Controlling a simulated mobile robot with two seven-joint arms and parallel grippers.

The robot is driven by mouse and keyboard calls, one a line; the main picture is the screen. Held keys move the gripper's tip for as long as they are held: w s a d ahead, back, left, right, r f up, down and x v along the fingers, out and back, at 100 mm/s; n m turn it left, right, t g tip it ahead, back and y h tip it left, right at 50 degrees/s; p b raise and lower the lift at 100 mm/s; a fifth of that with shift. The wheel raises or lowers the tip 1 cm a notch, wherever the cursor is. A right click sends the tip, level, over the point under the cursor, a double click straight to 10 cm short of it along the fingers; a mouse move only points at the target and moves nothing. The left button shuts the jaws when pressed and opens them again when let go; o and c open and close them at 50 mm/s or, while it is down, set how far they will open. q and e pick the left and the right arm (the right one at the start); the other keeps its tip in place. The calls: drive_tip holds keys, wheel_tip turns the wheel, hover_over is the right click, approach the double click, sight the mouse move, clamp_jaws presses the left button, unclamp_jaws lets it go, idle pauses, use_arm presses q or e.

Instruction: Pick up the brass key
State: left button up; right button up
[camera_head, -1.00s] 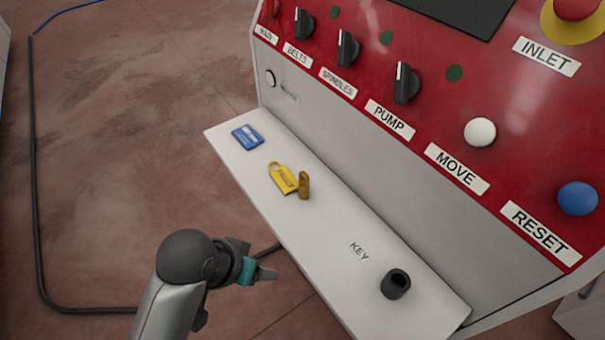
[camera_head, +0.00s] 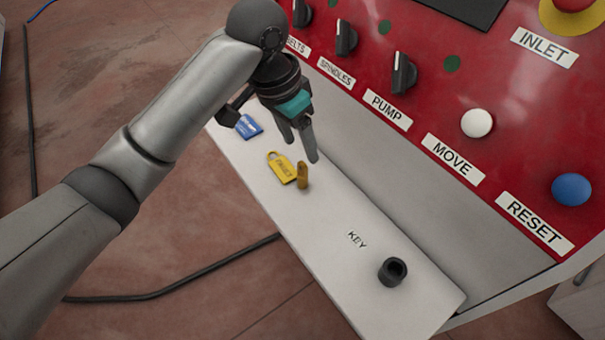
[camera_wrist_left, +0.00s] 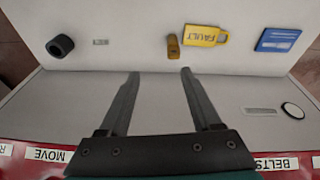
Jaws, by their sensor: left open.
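The brass key (camera_head: 303,175) stands on the white shelf (camera_head: 335,215), right beside a yellow tag marked FAULT (camera_head: 282,168). It also shows in the left wrist view (camera_wrist_left: 173,47), just beyond the fingertips. My left gripper (camera_head: 300,157) is above the shelf near the panel, its fingers pointing down toward the key. In the left wrist view the jaws (camera_wrist_left: 160,72) are open and empty, with the key ahead of the gap, nearer the right finger. My right gripper is not in view.
A blue card (camera_head: 247,126) lies at the shelf's far end, partly behind my left gripper. A black round key socket (camera_head: 392,271) stands near the shelf's near end, by a KEY label (camera_head: 356,240). The red panel (camera_head: 440,90) with knobs and buttons rises behind.

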sight(302, 164)
use_arm(q)
wheel_tip(302, 164, up, 4)
drive_tip(key=w+a+y, duration=0.1)
drive_tip(key=w+a, duration=0.1)
drive_tip(key=f, duration=0.3)
drive_tip(key=d+f, duration=0.1)
drive_tip(key=f, duration=0.5)
drive_tip(key=shift+w+d+f, duration=0.2)
drive_tip(key=shift+w+d, duration=0.15)
drive_tip(key=shift+w, duration=0.05)
drive_tip(key=shift+w+d+f, duration=0.1)
drive_tip(key=shift+d+f, duration=0.05)
drive_tip(key=shift+f, duration=0.75)
drive_tip(key=shift+w+d+f, duration=0.1)
drive_tip(key=shift+d+f, duration=0.1)
drive_tip(key=shift+f, duration=0.75)
drive_tip(key=shift+d+f, duration=0.15)
drive_tip(key=shift+f, duration=0.75)
drive_tip(key=shift+r, duration=0.1)
clamp_jaws()
